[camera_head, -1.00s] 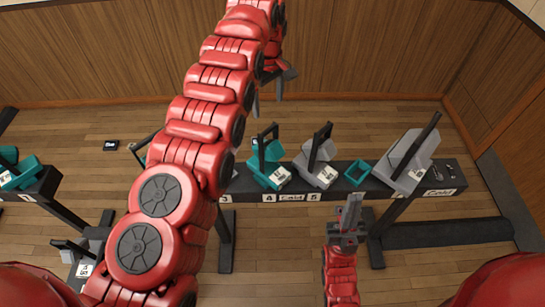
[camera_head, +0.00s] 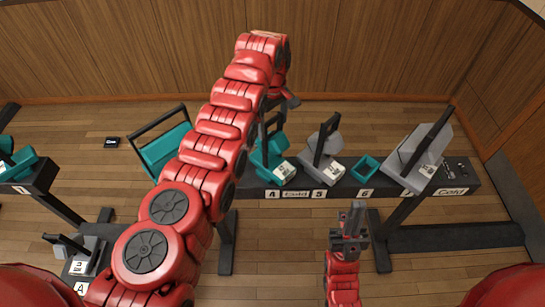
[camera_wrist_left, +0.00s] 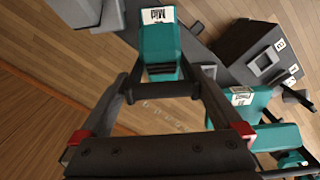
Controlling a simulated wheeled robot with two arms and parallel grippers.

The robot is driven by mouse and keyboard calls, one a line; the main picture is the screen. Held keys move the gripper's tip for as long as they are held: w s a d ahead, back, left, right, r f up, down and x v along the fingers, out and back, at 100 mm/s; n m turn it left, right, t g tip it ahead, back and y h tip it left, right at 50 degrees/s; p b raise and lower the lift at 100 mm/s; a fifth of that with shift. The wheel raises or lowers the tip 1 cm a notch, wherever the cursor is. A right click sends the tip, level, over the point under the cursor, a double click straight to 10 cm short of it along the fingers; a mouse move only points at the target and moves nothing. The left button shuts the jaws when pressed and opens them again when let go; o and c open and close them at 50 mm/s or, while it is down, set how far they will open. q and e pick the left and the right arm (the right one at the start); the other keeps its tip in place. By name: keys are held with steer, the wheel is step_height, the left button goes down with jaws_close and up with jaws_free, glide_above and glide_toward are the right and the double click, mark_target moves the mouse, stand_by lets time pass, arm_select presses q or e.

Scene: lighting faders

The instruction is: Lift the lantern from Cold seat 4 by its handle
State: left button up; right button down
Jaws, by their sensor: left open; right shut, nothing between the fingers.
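The teal lantern (camera_head: 268,163) sits on the rail above the 4 Cold label, with its black handle up. The arm partly covers its left side. My left gripper (camera_head: 283,108) is at the handle's upper end, mostly hidden by its own wrist. In the left wrist view, the open fingers (camera_wrist_left: 163,88) are on either side of a dark bar that looks like the handle. A teal lantern (camera_wrist_left: 160,45) with a Mid label is just beyond them. I cannot tell whether the fingers touch the handle. My right gripper (camera_head: 349,220) is shut and empty, in front of the rail.
A grey lantern (camera_head: 326,155) is close on the right at seat 5. A teal square frame (camera_head: 366,168) is at seat 6, and a larger grey lantern (camera_head: 416,165) is at the right end. A teal piece with a black handle (camera_head: 164,148) is left of the arm.

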mark_target(272, 134)
arm_select(q)
steer(key=shift+a+f+p, duration=0.1)
steer(key=shift+f+p, duration=0.6)
steer(key=shift+f, duration=1.35)
steer(key=shift+c, duration=0.3)
jaws_close()
